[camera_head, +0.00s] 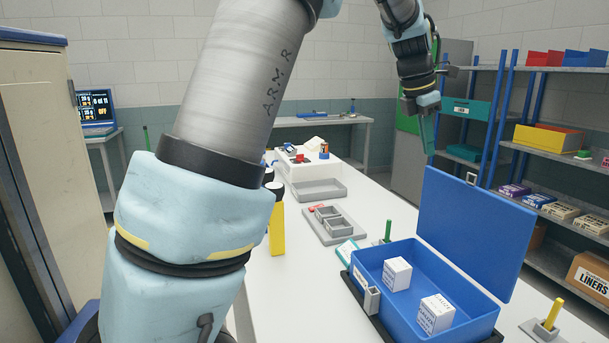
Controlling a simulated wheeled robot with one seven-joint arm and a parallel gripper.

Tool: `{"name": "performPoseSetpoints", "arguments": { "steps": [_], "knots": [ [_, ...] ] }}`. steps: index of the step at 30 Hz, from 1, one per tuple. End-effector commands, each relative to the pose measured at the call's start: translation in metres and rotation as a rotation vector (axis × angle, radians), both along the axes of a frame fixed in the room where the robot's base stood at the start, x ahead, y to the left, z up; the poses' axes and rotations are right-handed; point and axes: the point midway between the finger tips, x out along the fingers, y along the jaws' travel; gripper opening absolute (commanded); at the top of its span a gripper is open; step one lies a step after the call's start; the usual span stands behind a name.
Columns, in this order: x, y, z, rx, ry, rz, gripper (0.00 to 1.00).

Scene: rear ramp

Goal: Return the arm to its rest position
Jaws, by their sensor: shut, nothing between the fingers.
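My arm rises across the left and middle of the head view, bends out of frame at the top, and comes back down at the upper right. My gripper (427,135) hangs there with its fingers pointing down. Its fingers are together and nothing is held. It is in the air above the far side of the open blue box, apart from it, with the shelf rack behind.
The blue box (372,258) has its lid (475,232) up and two white cartons (397,273) inside. A grey tray with compartments (335,226), a yellow bottle (277,228) and a white bin (300,170) share the white table (300,285). A blue-post shelf rack (505,120) stands right.

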Motion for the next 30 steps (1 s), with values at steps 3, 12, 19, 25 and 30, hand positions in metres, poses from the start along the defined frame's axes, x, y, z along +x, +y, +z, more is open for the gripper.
{"name": "performPoseSetpoints", "arguments": {
  "steps": [3, 12, 19, 25, 30],
  "knots": [
    [0.013, 0.053, -0.027, 0.060, -0.063, -0.138, 0.00],
    [0.009, 0.179, -0.092, 0.227, -0.203, -0.586, 0.00],
    [-0.022, 0.264, -0.138, 0.342, -0.269, -0.967, 0.00],
    [-0.066, 0.326, -0.173, 0.416, -0.300, -1.317, 0.00],
    [-0.102, 0.361, -0.195, 0.449, -0.317, -1.566, 0.00]
  ]
}}
